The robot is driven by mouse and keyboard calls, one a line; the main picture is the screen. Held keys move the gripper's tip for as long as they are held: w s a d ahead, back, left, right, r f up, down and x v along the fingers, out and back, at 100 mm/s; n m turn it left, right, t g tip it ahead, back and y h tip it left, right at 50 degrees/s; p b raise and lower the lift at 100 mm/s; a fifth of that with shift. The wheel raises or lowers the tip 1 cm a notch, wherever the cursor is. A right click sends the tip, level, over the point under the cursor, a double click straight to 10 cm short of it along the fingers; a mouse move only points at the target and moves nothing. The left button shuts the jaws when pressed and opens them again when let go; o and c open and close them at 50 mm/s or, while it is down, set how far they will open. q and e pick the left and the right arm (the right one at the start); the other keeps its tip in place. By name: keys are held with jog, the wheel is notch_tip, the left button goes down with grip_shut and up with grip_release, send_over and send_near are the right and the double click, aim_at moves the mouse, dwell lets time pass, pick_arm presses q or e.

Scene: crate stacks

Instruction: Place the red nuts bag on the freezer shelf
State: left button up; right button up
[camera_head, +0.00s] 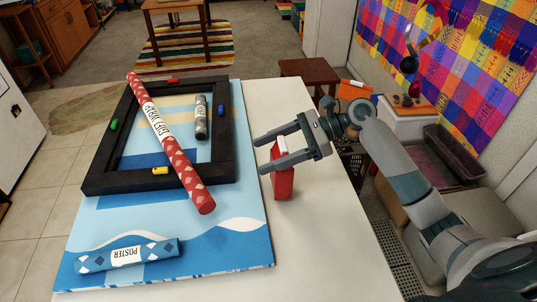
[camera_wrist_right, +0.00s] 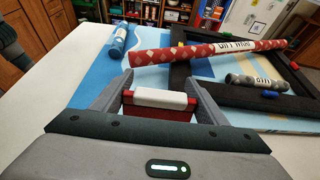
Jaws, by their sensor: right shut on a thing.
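My right gripper (camera_head: 267,156) is above the right side of the white table, its fingers pointing left. It is shut on a red object with a white top (camera_head: 284,184), which sits between the fingers and extends below them, upright. In the right wrist view the object's white top (camera_wrist_right: 160,98) and red sides show between the fingers. No wording is readable on it, so I cannot tell whether it is the nuts bag. No freezer shelf can be made out in either view. My left gripper is not in view.
A black frame (camera_head: 105,135) lies on a blue poster (camera_head: 215,262) on the table (camera_head: 325,240). A red gift-wrap roll (camera_head: 172,145) lies across it, beside a grey roll (camera_head: 201,118). A blue poster roll (camera_head: 127,254) lies in front. The table's right side is bare.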

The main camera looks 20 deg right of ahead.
jog(key=shift+f, duration=0.8)
jog(key=o, duration=1.7)
jog(key=shift+f, duration=0.15)
jog(key=shift+b+v, duration=1.75)
jog(key=shift+v, duration=4.35)
jog(key=shift+a, duration=0.1)
jog(key=shift+c, duration=0.5)
